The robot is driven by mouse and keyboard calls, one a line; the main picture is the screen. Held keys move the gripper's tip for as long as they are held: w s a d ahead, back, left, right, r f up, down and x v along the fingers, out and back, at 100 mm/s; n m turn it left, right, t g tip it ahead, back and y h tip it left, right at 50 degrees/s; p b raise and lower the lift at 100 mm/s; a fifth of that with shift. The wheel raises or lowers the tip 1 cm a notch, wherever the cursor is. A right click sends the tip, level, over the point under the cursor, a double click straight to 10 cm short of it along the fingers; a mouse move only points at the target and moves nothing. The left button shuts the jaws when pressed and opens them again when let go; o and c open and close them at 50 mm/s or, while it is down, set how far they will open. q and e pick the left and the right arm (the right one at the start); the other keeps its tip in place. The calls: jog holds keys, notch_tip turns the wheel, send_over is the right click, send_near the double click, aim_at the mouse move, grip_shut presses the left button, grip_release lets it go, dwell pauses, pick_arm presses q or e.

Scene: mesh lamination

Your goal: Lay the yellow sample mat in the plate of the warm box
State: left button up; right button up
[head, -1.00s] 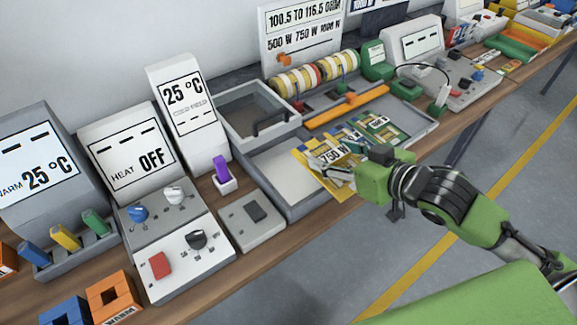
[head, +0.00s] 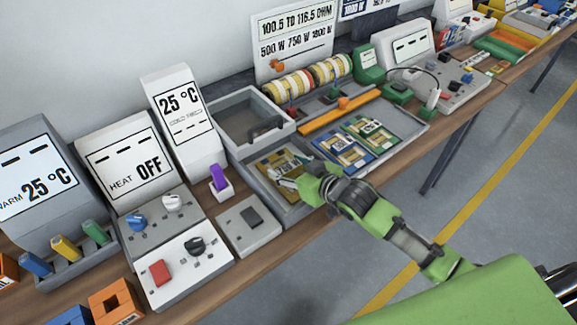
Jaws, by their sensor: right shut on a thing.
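The yellow sample mat (head: 268,163) is over the left, plate-like section of a long grey tray (head: 268,210), in front of an open grey box (head: 228,125). My right gripper (head: 297,182) is shut on the mat's right side and partly covers it. The mat looks roughly flat and low, but I cannot tell whether it touches the floor beneath. A blue mat (head: 345,155) and a green mat (head: 374,134) lie in the right section. A display reading WARM 25 °C (head: 38,178) stands at far left. My left gripper is not in view.
A switch box (head: 250,226) and a purple-topped piece (head: 219,180) stand left of the tray. An orange bar (head: 340,115) and striped rolls (head: 308,76) are behind it. The HEAT OFF panel (head: 132,160) is further left. The bench's front edge is close.

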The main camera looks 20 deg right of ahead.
jog(key=shift+f, duration=0.15)
jog(key=shift+f, duration=0.2)
jog(key=o, duration=1.2)
jog(key=shift+r, duration=0.25)
jog(key=b+v, duration=0.1)
jog(key=v, duration=1)
jog(key=shift+f, duration=0.2)
jog(key=shift+s+d+r, duration=0.15)
jog(key=shift+s+r, duration=0.2)
jog(key=shift+s, duration=0.1)
